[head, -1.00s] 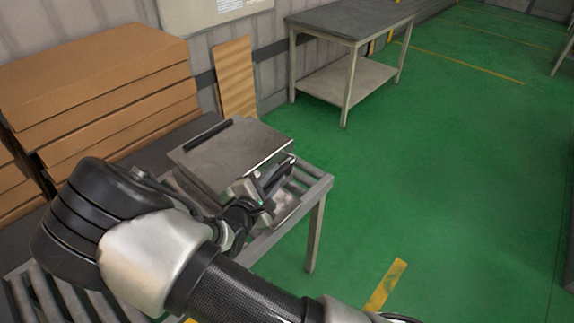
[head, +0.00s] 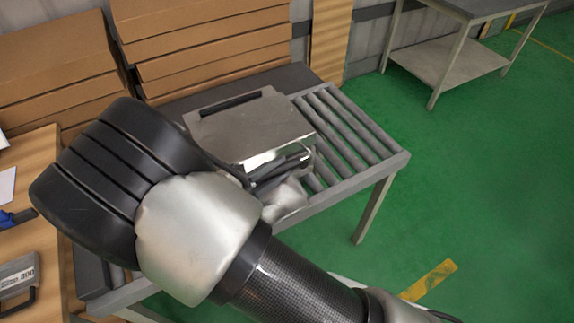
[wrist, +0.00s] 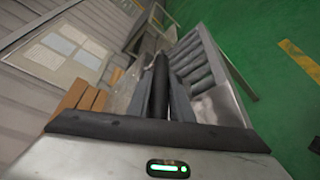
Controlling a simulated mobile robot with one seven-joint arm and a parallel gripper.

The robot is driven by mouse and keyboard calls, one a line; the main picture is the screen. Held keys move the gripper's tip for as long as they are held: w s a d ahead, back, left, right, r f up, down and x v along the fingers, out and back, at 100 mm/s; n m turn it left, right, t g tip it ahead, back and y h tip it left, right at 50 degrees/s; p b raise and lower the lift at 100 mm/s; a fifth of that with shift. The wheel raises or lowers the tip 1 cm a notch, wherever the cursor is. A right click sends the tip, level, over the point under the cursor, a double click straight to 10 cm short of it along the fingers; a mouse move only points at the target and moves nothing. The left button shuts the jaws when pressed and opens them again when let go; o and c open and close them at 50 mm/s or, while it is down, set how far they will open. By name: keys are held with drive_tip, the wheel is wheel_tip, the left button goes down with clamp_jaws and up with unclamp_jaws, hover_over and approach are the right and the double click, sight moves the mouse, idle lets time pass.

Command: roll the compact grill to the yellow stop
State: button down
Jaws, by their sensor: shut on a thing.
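The compact grill (head: 245,125) is a silver box with a dark strip along the back of its top. It sits flat on the roller conveyor (head: 345,125). In the wrist view my dark fingers (wrist: 163,90) are close together, with rollers (wrist: 195,65) beyond. I cannot make out a yellow stop in any view.
Bare rollers lie right of the grill. Brown boxes (head: 205,45) are stacked behind. A wooden bench (head: 30,195) stands at the left with a grey case (head: 18,285). A grey table (head: 460,50) is at the back right. Yellow tape (head: 430,280) marks the green floor.

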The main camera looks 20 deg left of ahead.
idle(0.3)
drive_tip(key=c, duration=1.6)
unclamp_jaws()
drive_tip(key=v, duration=1.7)
drive_tip(key=shift+s+a+r, duration=0.1)
drive_tip(key=shift+s+a, duration=0.05)
